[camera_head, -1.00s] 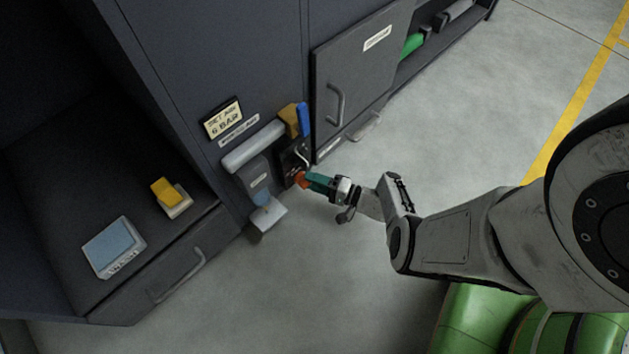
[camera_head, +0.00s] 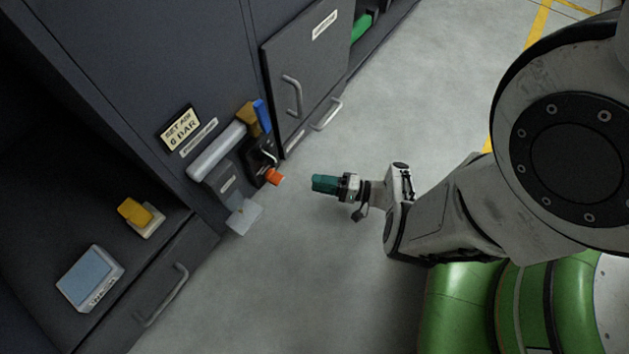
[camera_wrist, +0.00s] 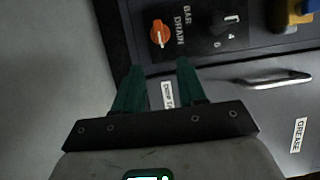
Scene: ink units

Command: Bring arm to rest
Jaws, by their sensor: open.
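My gripper (camera_head: 318,184) has teal fingers and is in the middle of the head view, over bare floor. It stands apart from the cabinet, to the right of an orange knob (camera_head: 274,177) on a dark panel. In the wrist view my gripper (camera_wrist: 160,75) shows its two fingers spread with nothing between them. The orange knob also shows there (camera_wrist: 160,33), beyond the fingertips, next to lettering that reads "BAR" and "DRAIN". My arm reaches in from the right of the head view.
The dark cabinet has a door (camera_head: 310,75) with a handle, a drawer (camera_head: 165,290), and a "SET AIR 6 BAR" sign (camera_head: 181,128). A blue-topped box (camera_head: 90,275) and a yellow block (camera_head: 135,211) lie on its shelf. Grey floor (camera_head: 290,290) is clear around my gripper.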

